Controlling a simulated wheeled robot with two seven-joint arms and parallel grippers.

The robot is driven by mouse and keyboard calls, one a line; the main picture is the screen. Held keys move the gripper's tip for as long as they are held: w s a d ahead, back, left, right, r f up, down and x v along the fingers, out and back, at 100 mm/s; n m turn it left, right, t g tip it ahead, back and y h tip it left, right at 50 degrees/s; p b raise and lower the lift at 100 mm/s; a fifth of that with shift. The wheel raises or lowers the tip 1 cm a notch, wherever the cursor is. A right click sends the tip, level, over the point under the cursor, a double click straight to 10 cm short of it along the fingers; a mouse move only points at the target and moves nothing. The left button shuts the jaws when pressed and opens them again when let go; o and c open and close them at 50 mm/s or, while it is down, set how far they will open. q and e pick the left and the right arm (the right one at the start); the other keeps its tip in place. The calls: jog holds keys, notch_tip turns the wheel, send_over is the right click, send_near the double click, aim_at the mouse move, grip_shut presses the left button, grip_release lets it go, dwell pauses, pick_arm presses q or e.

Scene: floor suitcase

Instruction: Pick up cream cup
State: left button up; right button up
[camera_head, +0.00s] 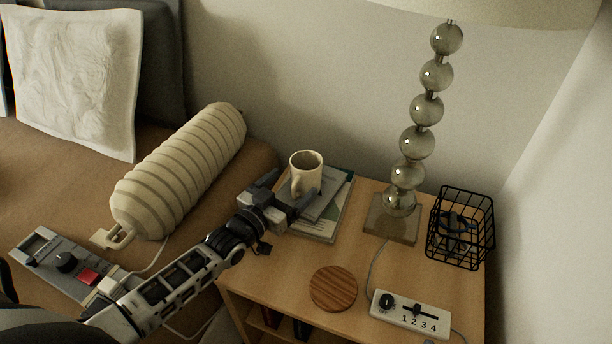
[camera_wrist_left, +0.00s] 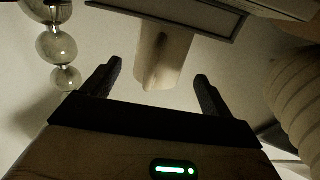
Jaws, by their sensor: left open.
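The cream cup (camera_head: 306,172) stands upright on a small stack of books (camera_head: 323,217) on the wooden side table. Its handle faces toward the front of the table. My left gripper (camera_head: 289,192) is at the cup's near left side, low beside it. In the left wrist view the cup (camera_wrist_left: 166,58) shows beyond and between the two fingertips of the left gripper (camera_wrist_left: 158,75). The fingers are apart with nothing between them at the tips that I can see them touch. My right gripper is not in view.
A lamp with glass balls (camera_head: 417,142) stands right of the books. A black wire basket (camera_head: 461,229), a round wooden coaster (camera_head: 333,288) and a numbered control box (camera_head: 410,314) are on the table (camera_head: 279,265). A ribbed bolster (camera_head: 181,172) lies left.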

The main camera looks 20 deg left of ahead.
pick_arm(q)
jog(key=shift+w+d, duration=0.2)
jog(key=shift+w, duration=0.85)
grip_shut()
jog(key=shift+r, duration=0.2)
